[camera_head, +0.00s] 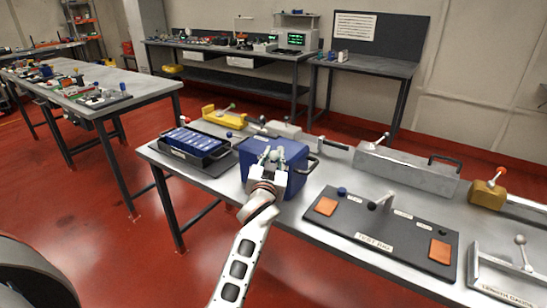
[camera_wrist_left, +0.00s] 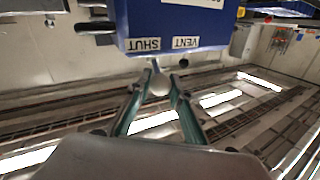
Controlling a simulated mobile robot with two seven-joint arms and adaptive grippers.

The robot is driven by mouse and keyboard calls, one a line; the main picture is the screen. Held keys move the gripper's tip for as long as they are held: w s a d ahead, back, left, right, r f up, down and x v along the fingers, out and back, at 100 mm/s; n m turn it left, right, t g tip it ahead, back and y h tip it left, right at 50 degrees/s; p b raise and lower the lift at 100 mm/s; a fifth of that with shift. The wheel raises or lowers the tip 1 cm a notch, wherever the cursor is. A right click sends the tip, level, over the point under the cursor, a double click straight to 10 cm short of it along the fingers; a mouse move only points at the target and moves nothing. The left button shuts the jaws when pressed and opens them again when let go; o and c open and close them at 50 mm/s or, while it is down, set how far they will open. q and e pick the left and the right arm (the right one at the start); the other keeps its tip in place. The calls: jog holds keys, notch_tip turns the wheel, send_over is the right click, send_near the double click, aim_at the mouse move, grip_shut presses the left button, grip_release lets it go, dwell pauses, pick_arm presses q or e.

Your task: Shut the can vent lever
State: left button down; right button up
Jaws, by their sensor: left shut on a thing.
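The blue can (camera_head: 296,152) stands on the near table, with a dark handle on its right side. In the left wrist view its blue face (camera_wrist_left: 215,25) fills the top, with SHUT (camera_wrist_left: 147,45) and VENT (camera_wrist_left: 186,43) labels upside down. The pale round knob of the vent lever (camera_wrist_left: 159,84) sits between my left fingertips, its stem running up nearer the SHUT label. My left gripper (camera_head: 268,156) is at the can and shut on the lever knob; it also shows in the left wrist view (camera_wrist_left: 162,84). The head view hides the lever's exact angle. My right gripper is out of view.
A black tray of blue cells (camera_head: 190,144) stands left of the can. The dark TEST RIG board (camera_head: 400,232) lies to the right, with a grey box (camera_head: 405,172) behind it. A yellow fixture (camera_head: 222,116) is at the back. Bare tabletop shows between them.

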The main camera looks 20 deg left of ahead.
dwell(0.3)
pick_arm(q)
jog(key=c, duration=1.8)
grip_release()
notch_tip(320, 180, up, 10)
jog(key=shift+r, duration=0.1)
jog(key=shift+c, duration=0.4)
